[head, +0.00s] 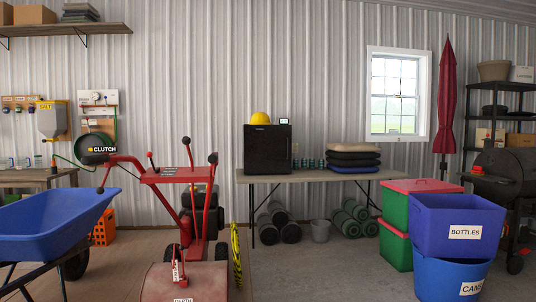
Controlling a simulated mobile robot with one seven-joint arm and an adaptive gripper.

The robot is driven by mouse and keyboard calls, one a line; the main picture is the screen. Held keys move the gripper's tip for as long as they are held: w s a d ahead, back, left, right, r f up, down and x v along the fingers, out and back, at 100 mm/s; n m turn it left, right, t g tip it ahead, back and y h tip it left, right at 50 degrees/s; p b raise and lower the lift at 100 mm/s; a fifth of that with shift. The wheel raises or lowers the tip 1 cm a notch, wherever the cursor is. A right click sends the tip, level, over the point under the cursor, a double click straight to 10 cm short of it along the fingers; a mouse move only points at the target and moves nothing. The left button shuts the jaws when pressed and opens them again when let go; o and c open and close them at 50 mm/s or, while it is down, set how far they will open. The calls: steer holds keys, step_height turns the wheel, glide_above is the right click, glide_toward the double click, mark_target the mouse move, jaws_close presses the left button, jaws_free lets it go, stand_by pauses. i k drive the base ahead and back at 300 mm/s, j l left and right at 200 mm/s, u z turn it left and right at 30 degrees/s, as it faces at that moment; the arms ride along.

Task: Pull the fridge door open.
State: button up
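A small black fridge (267,149) stands upright on a grey folding table (315,179) against the back wall. Its dark front faces me and its door looks closed. A handle is too small to make out. A yellow hard hat (260,118) and a small device with a pale screen (284,121) sit on top of it. My gripper is not in view.
A red tiller (185,270) and blue wheelbarrow (55,217) stand front left. Blue bins (455,225) and a red-lidded green bin (422,186) stand front right. Cushions (353,158) share the table; rolls (354,218) lie underneath. Bare floor (320,265) lies between.

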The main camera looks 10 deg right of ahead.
mark_target(267, 149)
steer(key=z, duration=0.5)
steer(key=i, duration=6.75)
